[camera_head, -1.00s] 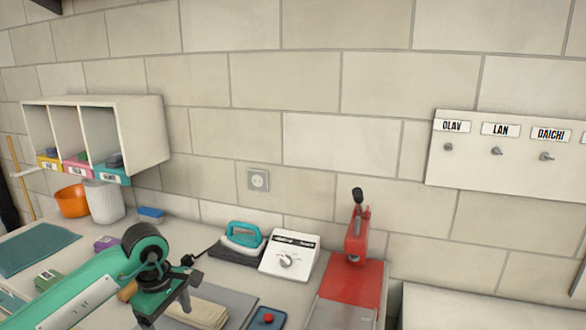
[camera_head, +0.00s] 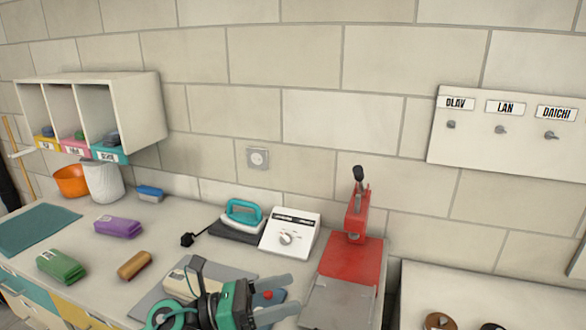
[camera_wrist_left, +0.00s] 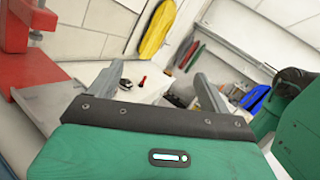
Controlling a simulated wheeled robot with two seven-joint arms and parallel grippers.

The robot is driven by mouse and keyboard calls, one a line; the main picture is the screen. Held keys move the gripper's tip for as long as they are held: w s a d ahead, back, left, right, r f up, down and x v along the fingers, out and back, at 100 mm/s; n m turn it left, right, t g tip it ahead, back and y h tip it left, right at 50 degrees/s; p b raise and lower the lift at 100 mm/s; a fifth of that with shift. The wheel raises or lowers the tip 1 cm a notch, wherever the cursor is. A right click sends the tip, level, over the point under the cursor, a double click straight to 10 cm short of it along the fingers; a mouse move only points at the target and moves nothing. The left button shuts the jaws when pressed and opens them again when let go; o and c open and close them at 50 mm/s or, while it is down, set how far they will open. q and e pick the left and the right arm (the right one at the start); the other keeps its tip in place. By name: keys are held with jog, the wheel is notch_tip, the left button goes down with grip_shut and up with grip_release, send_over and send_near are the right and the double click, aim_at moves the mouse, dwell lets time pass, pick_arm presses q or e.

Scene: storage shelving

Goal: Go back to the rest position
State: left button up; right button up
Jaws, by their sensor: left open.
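My left gripper (camera_head: 276,299) is low in the middle of the head view, over the front of the worktable (camera_head: 75,292). Its two grey fingers point right and stand apart with nothing between them. In the left wrist view the fingers (camera_wrist_left: 148,84) are also spread and empty. A folded beige cloth (camera_head: 180,284) on a grey mat lies just left of the gripper. A dark blue pad with a red knob (camera_head: 267,295) is partly hidden behind the fingers. My right gripper does not show.
A red press (camera_head: 353,255) with a grey plate stands right of the gripper. A white control box (camera_head: 290,234) and a teal iron (camera_head: 242,214) are behind. Purple (camera_head: 117,227), green (camera_head: 61,266) and brown (camera_head: 134,265) items lie left. Shelves (camera_head: 137,115) and a hook board (camera_head: 500,130) hang on the wall.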

pick_arm(q)
jog(key=w+a+n+t+y, duration=0.2)
jog(key=a+n+t+y, duration=0.45)
jog(key=n, duration=0.65)
jog(key=w+a+n+t+y, duration=0.2)
jog(key=a+n+t+y, duration=0.2)
jog(key=n+t, duration=0.7)
jog(key=s+a+f+n+g+y, duration=0.25)
jog(key=a+f+n+y, duration=0.2)
jog(key=f+n, duration=0.35)
jog(key=s+a+f+n+g+y, duration=0.2)
jog(key=a+f+n+g+y, duration=0.25)
jog(key=f+n, duration=0.25)
jog(key=s+a+f+n+g, duration=0.1)
jog(key=s+f+n+g, duration=0.3)
jog(key=s+f, duration=0.55)
jog(key=s+f+n+g, duration=0.3)
jog(key=s+f+g, duration=0.35)
jog(key=s, duration=0.55)
notch_tip(320, 180, down, 28)
jog(key=g, duration=0.1)
jog(key=s+a+f+g, duration=0.1)
jog(key=s+f, duration=0.9)
jog(key=s+a+f, duration=0.2)
jog(key=s+f, duration=0.7)
jog(key=f, duration=0.1)
jog(key=shift+s+a+f+m+g, duration=0.25)
jog(key=shift+s+f+m+g, duration=0.05)
jog(key=shift+s+f+g, duration=0.1)
